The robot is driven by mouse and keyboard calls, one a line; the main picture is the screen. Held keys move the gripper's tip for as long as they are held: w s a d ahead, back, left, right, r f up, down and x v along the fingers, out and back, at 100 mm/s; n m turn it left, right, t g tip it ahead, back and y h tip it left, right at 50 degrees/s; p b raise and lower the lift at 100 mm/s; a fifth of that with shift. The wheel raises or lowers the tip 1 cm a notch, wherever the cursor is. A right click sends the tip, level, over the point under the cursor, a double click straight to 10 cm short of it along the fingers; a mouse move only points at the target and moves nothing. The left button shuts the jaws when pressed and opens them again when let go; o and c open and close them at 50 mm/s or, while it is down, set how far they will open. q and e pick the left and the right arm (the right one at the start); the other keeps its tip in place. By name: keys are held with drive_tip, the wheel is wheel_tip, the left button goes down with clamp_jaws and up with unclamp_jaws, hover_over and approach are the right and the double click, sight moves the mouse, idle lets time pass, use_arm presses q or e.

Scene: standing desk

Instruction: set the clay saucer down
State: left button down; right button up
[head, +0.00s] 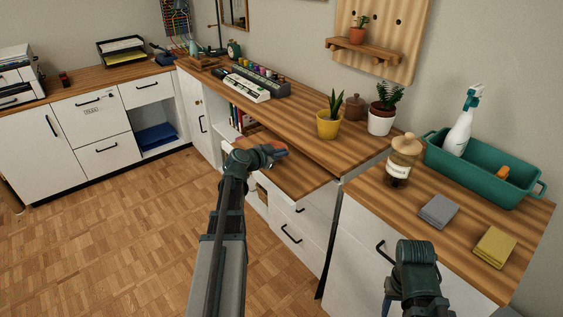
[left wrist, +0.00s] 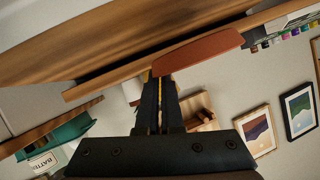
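The clay saucer (left wrist: 198,52) is a reddish-brown disc, seen nearly edge-on in the left wrist view. My left gripper (left wrist: 160,82) has its fingers close together at the saucer's near edge, and appears shut on it. In the head view, the saucer (head: 278,148) is a small reddish patch just past my left gripper (head: 268,153), partly hidden by it. It is by the low wooden shelf (head: 300,178) in front of the raised desk top (head: 300,118). I cannot tell whether it touches the wood. My right arm shows at the lower right, its gripper out of view.
A yellow plant pot (head: 328,128), a white plant pot (head: 380,122) and a brown lidded pot (head: 354,108) stand on the raised top.

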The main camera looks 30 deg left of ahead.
sight(282, 167)
use_arm(q)
wheel_tip(282, 167, down, 4)
drive_tip(key=b, duration=0.3)
drive_tip(key=shift+r, duration=0.3)
drive_tip(key=c, duration=1.5)
unclamp_jaws()
drive_tip(key=o, duration=0.4)
drive_tip(key=p+v, duration=0.4)
drive_tip(key=v, duration=0.8)
drive_tip(key=shift+s, duration=0.1)
